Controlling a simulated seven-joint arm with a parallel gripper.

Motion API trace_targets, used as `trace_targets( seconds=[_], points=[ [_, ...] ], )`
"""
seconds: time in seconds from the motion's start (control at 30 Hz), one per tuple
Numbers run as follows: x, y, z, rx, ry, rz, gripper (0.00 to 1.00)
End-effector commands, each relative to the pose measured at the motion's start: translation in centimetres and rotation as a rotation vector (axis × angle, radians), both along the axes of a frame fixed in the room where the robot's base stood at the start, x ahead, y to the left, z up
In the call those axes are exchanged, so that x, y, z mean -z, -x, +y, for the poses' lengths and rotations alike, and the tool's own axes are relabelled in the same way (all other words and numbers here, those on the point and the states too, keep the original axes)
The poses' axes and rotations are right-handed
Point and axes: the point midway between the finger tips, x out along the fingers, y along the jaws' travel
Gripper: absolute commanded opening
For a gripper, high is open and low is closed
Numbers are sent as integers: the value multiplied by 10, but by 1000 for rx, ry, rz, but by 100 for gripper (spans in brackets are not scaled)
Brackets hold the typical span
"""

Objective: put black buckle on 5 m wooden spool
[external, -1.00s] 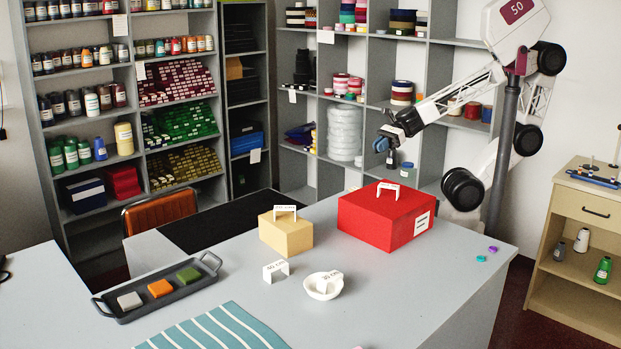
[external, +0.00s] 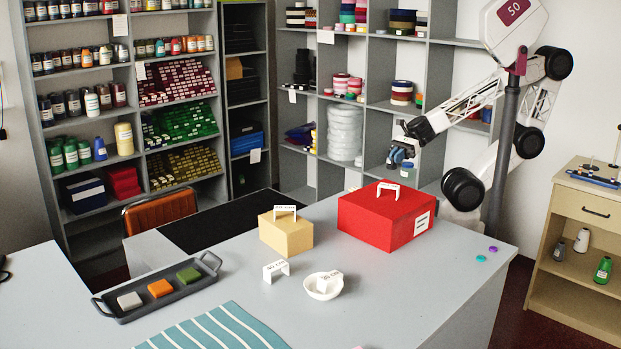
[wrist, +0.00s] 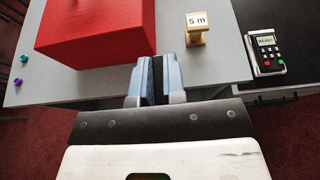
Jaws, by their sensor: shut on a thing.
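My gripper (wrist: 155,82) has blue fingers closed on a dark, narrow thing between them, which looks like the black buckle (wrist: 157,78); its outline is mostly hidden by the fingers. In the external view my gripper (external: 400,157) hangs behind the red box. The wooden spool (wrist: 197,32) stands upright on the grey counter in the wrist view, with a white "5 m" label on top. It is apart from the fingers, ahead and to the right of them. In the external view I cannot make out the spool clearly.
A large red box (external: 385,219) with a white handle-like piece on top stands close to my gripper. A keypad device (wrist: 265,50) lies on a dark surface right of the spool. A tan box (external: 285,236), white bowl (external: 323,293) and tray (external: 120,318) lie farther along the counter.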

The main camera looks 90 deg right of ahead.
Motion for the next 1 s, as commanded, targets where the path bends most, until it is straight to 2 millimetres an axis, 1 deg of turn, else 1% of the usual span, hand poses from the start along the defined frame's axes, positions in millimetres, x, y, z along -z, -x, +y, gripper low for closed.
trace_targets(
  seconds=[0.03, 0.1, 0.27, 0.73, 0.87, 1.0],
  points=[
    [7, 0, 0, -1, 0, 2, 0],
    [14, 0, 0, -1, 0, 2, 0],
    [22, 0, 0, 0, 1, 1, 0],
    [24, -1, 0, 0, 0, 0, 0],
    [25, -8, 3, -1, 0, 1, 0],
    [27, -23, 9, -2, 0, 1, 0]
  ],
)
